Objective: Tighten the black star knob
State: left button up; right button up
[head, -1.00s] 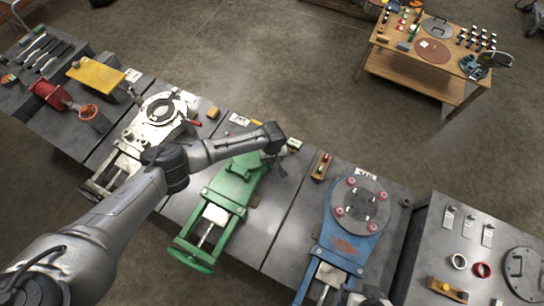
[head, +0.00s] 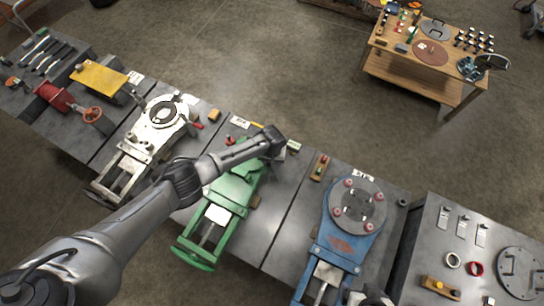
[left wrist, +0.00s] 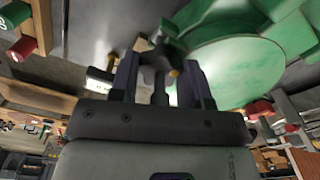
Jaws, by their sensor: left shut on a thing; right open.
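The black star knob (left wrist: 157,58) shows in the left wrist view, between the fingers of my left gripper (left wrist: 160,72), beside a green round plate (left wrist: 235,70). The left gripper is shut on the knob. In the head view my left arm reaches over the far end of the green machine (head: 233,190), and its wrist hides the knob there. My right gripper (head: 369,298) is open at the bottom edge of the head view, near the blue machine (head: 345,245), only partly in frame.
A white machine (head: 140,145) stands left of the green one on the grey bench. A small wooden block with parts (head: 320,168) lies between the green and blue machines. A wooden table (head: 430,62) stands at the far right, with open floor between.

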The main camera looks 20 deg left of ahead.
pick_arm(q)
jog(key=m, duration=0.5)
jog(key=shift+p, duration=0.3)
jog(key=shift+m, duration=2)
jog(key=o, duration=0.9)
jog(key=shift+r+p, duration=0.35)
jog(key=shift+r, duration=0.2)
notch_tip(320, 180, up, 11)
jog(key=p, duration=0.3)
jog(key=shift+r, duration=0.9)
